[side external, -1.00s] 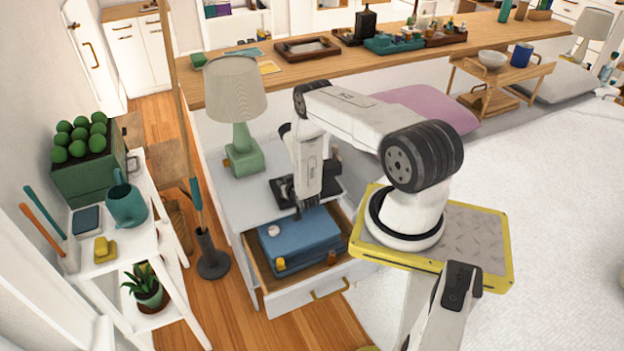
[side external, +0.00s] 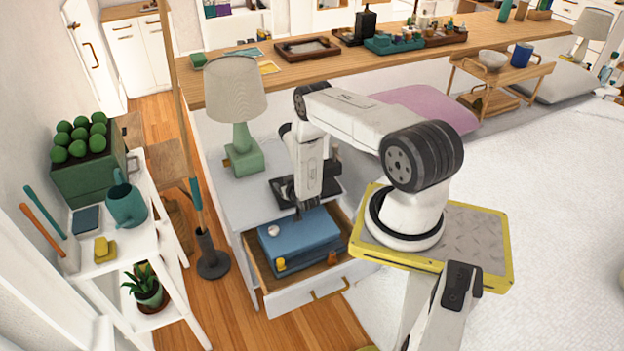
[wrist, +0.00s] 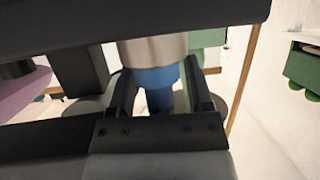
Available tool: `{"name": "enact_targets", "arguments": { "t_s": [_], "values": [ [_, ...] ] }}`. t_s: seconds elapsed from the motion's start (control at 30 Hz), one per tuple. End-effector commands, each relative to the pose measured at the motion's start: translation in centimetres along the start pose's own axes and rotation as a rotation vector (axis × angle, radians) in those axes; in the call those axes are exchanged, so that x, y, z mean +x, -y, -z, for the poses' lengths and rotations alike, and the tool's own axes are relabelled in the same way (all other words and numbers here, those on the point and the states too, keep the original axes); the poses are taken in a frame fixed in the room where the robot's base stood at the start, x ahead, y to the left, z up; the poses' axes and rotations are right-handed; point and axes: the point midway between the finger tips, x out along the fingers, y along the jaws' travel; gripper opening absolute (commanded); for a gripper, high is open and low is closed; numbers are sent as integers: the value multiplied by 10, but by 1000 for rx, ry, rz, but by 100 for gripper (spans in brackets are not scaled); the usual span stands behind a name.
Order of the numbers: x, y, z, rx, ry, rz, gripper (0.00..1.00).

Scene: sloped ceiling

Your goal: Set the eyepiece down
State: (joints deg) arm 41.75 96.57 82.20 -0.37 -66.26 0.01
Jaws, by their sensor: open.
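In the wrist view, a silver-grey cylinder with a blue lower part (wrist: 152,52), which looks like the eyepiece, stands between the fingers of my gripper (wrist: 158,95). My gripper is open; I cannot tell whether either finger touches the cylinder. In the side external view, my gripper (side external: 301,212) points down at the back of the open drawer (side external: 330,305), close to the rear edge of a blue box (side external: 308,243). The cylinder cannot be made out there, and the fingertips are small and dark.
A dark device (side external: 283,191) sits on the cabinet top behind my gripper. A green lamp (side external: 243,152) stands behind it to the left. A yellow item (side external: 280,264) and a brown knob-like piece (side external: 332,258) are at the box's front. A white shelf (side external: 150,235) stands left.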

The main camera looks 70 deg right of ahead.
Motion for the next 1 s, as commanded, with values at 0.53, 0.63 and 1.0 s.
{"name": "enact_targets", "arguments": {
  "t_s": [0.53, 0.63, 1.0],
  "values": [
    [-42, -1, -3, 0, 2, 0, 65],
    [-54, -1, -4, 0, 2, 0, 65],
    [-97, -1, -4, 0, 1, 0, 65]
  ]
}}
